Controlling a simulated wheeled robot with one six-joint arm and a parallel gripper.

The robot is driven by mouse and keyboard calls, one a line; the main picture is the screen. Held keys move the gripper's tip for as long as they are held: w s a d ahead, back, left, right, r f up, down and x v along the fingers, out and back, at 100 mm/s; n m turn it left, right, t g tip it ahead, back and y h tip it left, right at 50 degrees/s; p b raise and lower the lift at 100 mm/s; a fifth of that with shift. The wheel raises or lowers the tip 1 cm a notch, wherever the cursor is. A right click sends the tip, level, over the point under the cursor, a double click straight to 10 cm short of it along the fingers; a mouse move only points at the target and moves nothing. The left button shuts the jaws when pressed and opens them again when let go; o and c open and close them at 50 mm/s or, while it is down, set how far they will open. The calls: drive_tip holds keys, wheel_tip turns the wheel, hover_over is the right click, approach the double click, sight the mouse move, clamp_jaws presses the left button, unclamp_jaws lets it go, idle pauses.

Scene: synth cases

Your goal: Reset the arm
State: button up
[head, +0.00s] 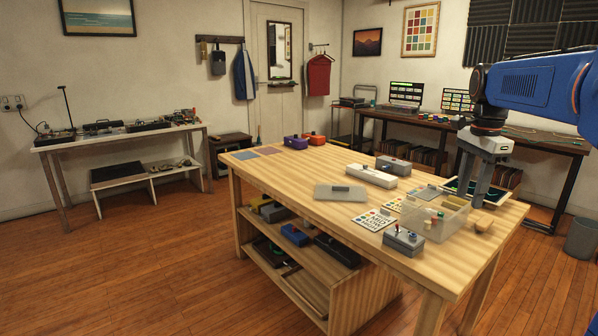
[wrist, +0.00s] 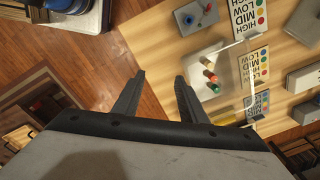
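My gripper (head: 471,200) hangs from my blue arm at the right of the head view, fingers pointing down over the right end of the wooden workbench (head: 285,170). In the wrist view my gripper (wrist: 160,76) has its two dark fingers apart with nothing between them. Only bench, floor and objects beyond show past the fingertips. In the head view the fingers overlap a clear bin (head: 420,222) and a dark-screened tablet (head: 492,193); I cannot tell how high above them they are.
A flat grey plate (head: 340,193) lies mid-bench. The bench's near left area is bare. Floor (head: 140,270) is clear at left.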

drive_tip(key=s+a+f+n+t, duration=0.1)
drive_tip(key=s+a+f+n, duration=0.3)
drive_tip(key=s, duration=0.5)
drive_tip(key=s+a+f+n+t, duration=0.1)
drive_tip(key=s+a+f+n, duration=0.3)
drive_tip(key=s+f+n, duration=0.3)
drive_tip(key=s+a+f+n+t, duration=0.2)
drive_tip(key=s+a+f+n, duration=0.3)
drive_tip(key=s+f, duration=0.3)
drive_tip(key=s+n, duration=0.1)
drive_tip(key=s, duration=0.1)
drive_tip(key=shift+s, duration=0.35)
